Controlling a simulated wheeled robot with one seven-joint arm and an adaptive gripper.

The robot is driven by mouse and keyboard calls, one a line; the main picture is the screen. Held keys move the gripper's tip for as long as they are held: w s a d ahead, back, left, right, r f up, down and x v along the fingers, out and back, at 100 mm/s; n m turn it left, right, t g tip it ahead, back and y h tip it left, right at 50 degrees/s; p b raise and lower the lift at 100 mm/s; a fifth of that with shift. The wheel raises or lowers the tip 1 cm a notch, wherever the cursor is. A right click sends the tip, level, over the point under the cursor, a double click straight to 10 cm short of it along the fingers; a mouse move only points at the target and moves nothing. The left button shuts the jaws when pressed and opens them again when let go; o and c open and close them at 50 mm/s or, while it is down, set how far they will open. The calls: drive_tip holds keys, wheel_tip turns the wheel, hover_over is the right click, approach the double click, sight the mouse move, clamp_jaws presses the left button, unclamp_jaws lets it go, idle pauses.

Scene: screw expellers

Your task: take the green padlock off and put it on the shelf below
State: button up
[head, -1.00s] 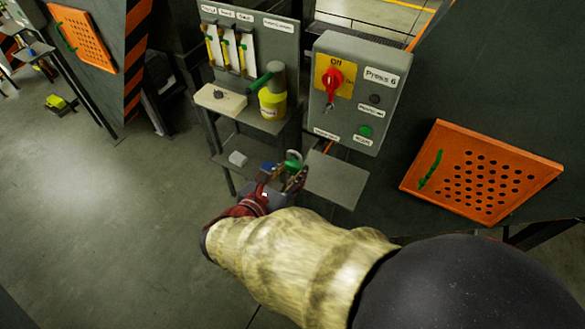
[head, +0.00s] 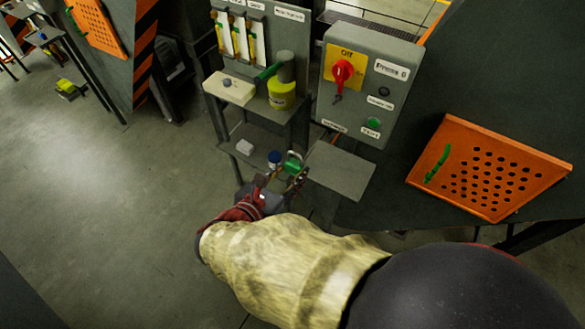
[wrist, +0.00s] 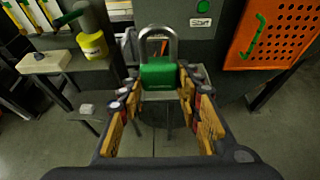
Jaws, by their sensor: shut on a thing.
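The green padlock (wrist: 158,76) with its closed-looking silver shackle (wrist: 158,40) sits between my fingertips in the wrist view. It also shows in the head view (head: 292,162), clear of the red switch (head: 343,73) on the control box. My gripper (wrist: 160,84) is shut on the padlock's body, and its shackle points away from me. In the head view my gripper (head: 282,178) is in front of the lower shelf (head: 258,146), near its right end. Whether the padlock touches anything besides my fingers I cannot tell.
A white block (head: 245,147) and a blue-topped can (head: 274,158) stand on the lower shelf. The upper shelf (head: 270,112) holds a yellow container (head: 281,92) and a pale box (head: 229,88). A small grey side shelf (head: 338,172) juts out below the control box.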

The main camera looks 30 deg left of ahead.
drive_tip(key=shift+s, duration=0.95)
